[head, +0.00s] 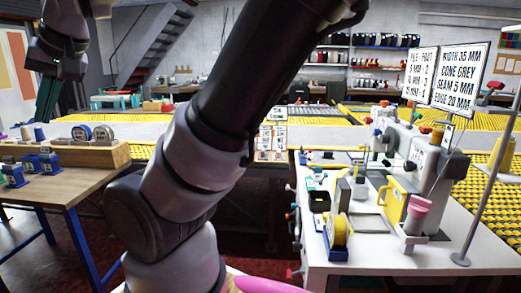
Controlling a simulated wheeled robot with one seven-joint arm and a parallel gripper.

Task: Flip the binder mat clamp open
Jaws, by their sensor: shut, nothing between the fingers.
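The binding machine (428,165) is a grey-white unit on the white bench at the right. A yellow upright piece (396,202) stands at its front, and small red and blue knobs show along its left side. I cannot tell which part is the mat clamp, or whether it is open or shut. My gripper (46,102) hangs at the upper left, far from the machine, above the left table's back edge. Its dark fingers look shut and hold nothing. My arm crosses the middle of the view and hides part of the room behind.
The white bench (385,262) carries a yellow tape roll (337,229), a pink spool (417,208) and small tools. A thin metal stand (483,205) rises at its right. A wooden table (75,187) at the left holds tape rolls and blue dispensers. Dark red floor lies between.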

